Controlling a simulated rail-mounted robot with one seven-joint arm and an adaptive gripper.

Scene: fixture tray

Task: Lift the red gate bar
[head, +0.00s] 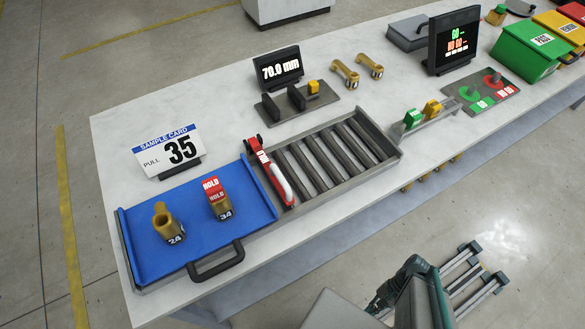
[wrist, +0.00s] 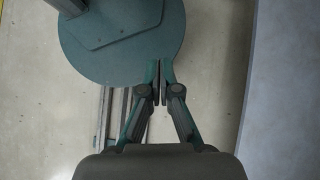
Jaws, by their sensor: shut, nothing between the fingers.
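The red gate bar (head: 263,172) lies across the left end of the grey roller tray, between the blue tray and the rollers. A pale curved handle (head: 280,183) is on its right side. The bar looks lowered. My gripper (wrist: 158,88) shows in the wrist view with its fingers together and nothing between them. Only bare floor and my own base are beneath it. My arm is at the bottom right of the head view, well away from the bar.
The blue tray (head: 150,265) holds two brass parts, numbered 24 (head: 165,224) and 34 (head: 217,199). A sample card (head: 168,152) reads 35. The roller tray (head: 386,165) is empty. A 70.0 mm display (head: 278,69), fixtures and bins (head: 525,52) stand farther back.

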